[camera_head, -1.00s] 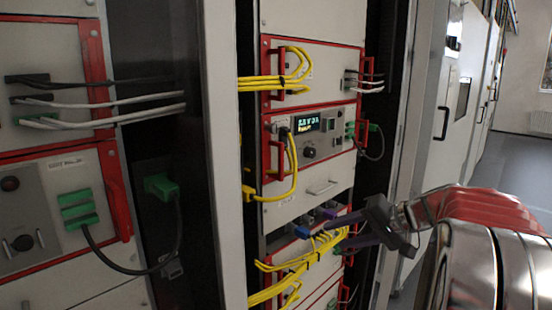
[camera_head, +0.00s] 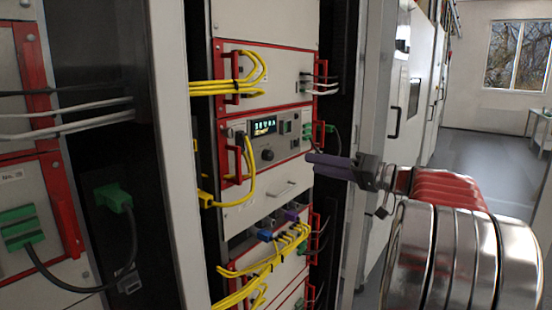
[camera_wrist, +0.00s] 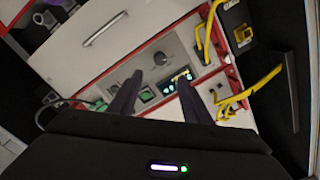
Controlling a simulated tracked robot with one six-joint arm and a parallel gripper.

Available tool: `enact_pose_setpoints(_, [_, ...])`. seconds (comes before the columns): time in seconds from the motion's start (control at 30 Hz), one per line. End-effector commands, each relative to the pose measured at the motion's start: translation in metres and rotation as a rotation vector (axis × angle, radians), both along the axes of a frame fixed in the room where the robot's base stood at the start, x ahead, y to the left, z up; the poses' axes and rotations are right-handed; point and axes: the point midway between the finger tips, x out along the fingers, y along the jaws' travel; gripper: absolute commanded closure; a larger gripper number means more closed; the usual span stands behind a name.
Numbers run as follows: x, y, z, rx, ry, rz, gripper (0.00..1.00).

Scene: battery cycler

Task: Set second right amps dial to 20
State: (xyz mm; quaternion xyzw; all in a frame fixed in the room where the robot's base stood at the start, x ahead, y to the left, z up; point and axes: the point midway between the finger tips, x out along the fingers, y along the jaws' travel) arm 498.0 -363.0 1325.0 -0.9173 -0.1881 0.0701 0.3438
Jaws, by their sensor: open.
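A dark round dial (camera_head: 267,154) sits on a grey unit with a lit display (camera_head: 264,127) in the middle of the rack. I cannot read the amps setting or tell which numbered dial this is. In the wrist view the dial (camera_wrist: 160,58) shows above the display (camera_wrist: 178,82), tilted in the picture. My gripper (camera_head: 312,164) is open and empty, to the right of the dial in the head view and apart from it. In the wrist view my gripper (camera_wrist: 160,77) has its two dark fingers spread on either side of the dial and display area.
Yellow cables (camera_head: 250,170) loop left of the dial beside a red handle (camera_head: 232,165). Green connectors (camera_head: 320,129) sit at the unit's right edge. Blue and purple plugs (camera_head: 291,214) with yellow cables are below. Open floor (camera_head: 480,155) lies at the right back.

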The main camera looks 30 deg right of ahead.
Motion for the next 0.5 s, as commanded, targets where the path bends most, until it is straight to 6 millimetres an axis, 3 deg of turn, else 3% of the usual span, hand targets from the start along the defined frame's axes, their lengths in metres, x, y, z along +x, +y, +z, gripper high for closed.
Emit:
enact_pose_setpoints(0.17, [0.014, 0.007, 0.0, 0.001, 0.001, 0.002, 0.56])
enact_pose_setpoints(0.5, [0.06, 0.027, -0.001, 0.001, 0.002, 0.003, 0.56])
